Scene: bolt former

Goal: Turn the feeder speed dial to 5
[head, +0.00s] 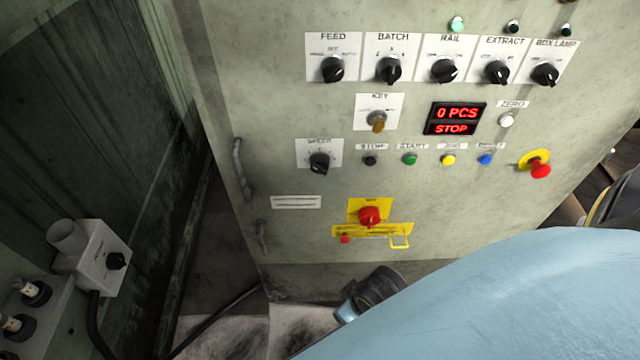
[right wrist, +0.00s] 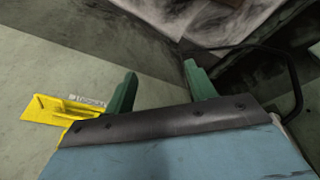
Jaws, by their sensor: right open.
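A black dial labelled SPEED (head: 319,163) sits on a white plate at the left of the grey control panel in the head view. Its scale is too small to read. Neither dial can be made out in that view. My left gripper is not in view.
The panel carries a row of black selectors (head: 390,70), a key switch (head: 377,121), a red display (head: 455,118) reading 0 PCS and STOP, coloured buttons (head: 410,159), a red knob (head: 370,216) and an emergency stop (head: 540,170). A handle (head: 242,170) protrudes at the panel's left edge.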

